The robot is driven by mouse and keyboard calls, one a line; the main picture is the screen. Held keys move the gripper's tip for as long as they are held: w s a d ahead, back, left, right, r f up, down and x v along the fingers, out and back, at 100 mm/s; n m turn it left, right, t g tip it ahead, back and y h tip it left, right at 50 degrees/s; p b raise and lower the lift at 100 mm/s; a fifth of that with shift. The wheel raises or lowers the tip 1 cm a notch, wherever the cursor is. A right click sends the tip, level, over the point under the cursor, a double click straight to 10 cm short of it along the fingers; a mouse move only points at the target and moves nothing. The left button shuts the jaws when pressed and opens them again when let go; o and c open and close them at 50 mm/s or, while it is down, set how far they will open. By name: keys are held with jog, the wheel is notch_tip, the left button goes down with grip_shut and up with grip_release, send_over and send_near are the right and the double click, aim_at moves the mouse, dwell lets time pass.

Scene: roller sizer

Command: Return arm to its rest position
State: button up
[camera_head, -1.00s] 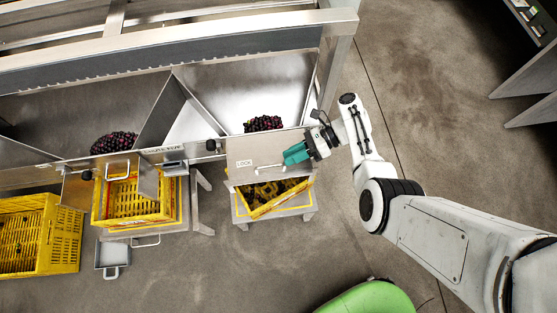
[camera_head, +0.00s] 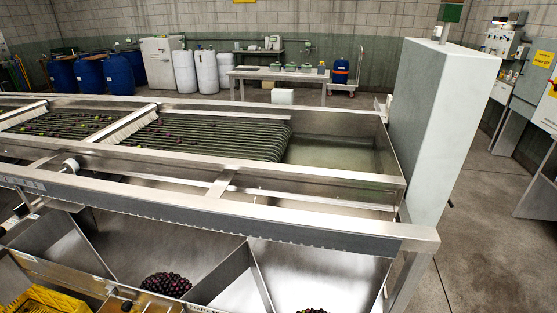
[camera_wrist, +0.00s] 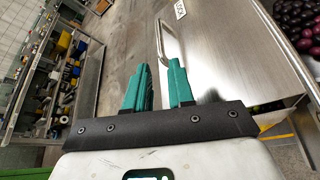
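My gripper (camera_wrist: 159,78) shows in the wrist view, its two teal fingers apart with a visible gap and nothing held between them. A steel plate (camera_wrist: 225,50) lies beyond and to the right of the fingers. Its bent bar handle (camera_wrist: 162,42) passes close to the right finger; I cannot tell whether they touch. My arm and gripper do not show in the head view now.
Dark fruit (camera_wrist: 300,22) lies beside the plate. Steel bins (camera_head: 320,275) hold fruit (camera_head: 167,284) below the roller sizer (camera_head: 205,135). A tall grey cabinet (camera_head: 440,140) stands at its right end. A shelf unit (camera_wrist: 65,80) stands left in the wrist view. Floor (camera_head: 490,230) at right is clear.

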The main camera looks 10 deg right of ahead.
jog(key=s+d+f+n+g+h, duration=0.25)
jog(key=s+n+h, duration=0.55)
jog(key=s+n, duration=0.4)
jog(key=s+d+r+n+t+h, duration=0.2)
jog(key=s+r+n+h, duration=0.3)
jog(key=s+r+n, duration=0.3)
notch_tip(320, 180, up, 6)
jog(key=n, duration=0.4)
jog(key=shift+f+n+h, duration=0.25)
jog(key=shift+n+h, duration=0.05)
jog(key=shift+h, duration=0.1)
dwell(0.6)
